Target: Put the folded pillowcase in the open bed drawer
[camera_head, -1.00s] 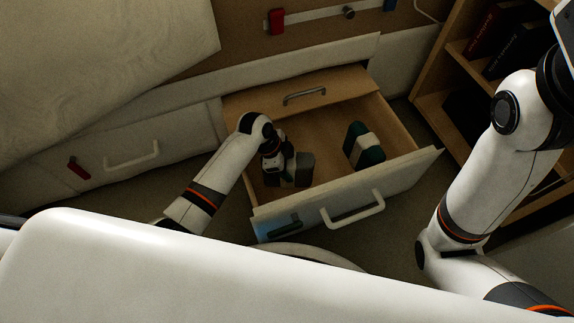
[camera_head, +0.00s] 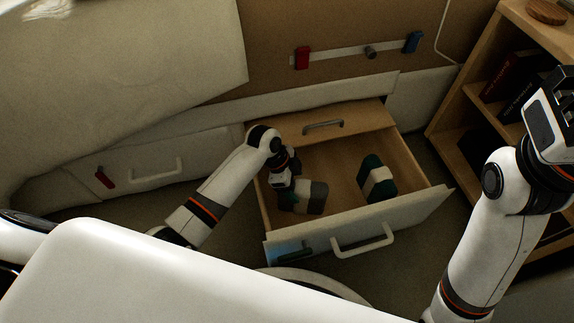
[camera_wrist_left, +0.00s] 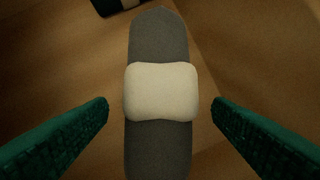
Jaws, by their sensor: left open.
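The bed drawer (camera_head: 418,207) is pulled open, with a white front and a wooden inside. A grey folded bundle with a cream band, which looks like the pillowcase (camera_head: 318,198), lies inside on the left. In the left wrist view the bundle (camera_wrist_left: 160,145) lies between my left gripper's (camera_wrist_left: 160,110) green fingers, with a gap on each side. My left gripper (camera_head: 283,192) is open inside the drawer and partly covers the bundle in the head view. My right gripper (camera_head: 550,115) is high at the right edge; its fingers do not show clearly.
A dark green bundle with a pale band (camera_head: 376,178) lies in the drawer's right part. Bare drawer floor lies between the bundles. A wooden bookshelf (camera_head: 450,125) stands right of the drawer. The bed (camera_head: 130,70) fills the upper left. A rail with red and blue clips hangs behind.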

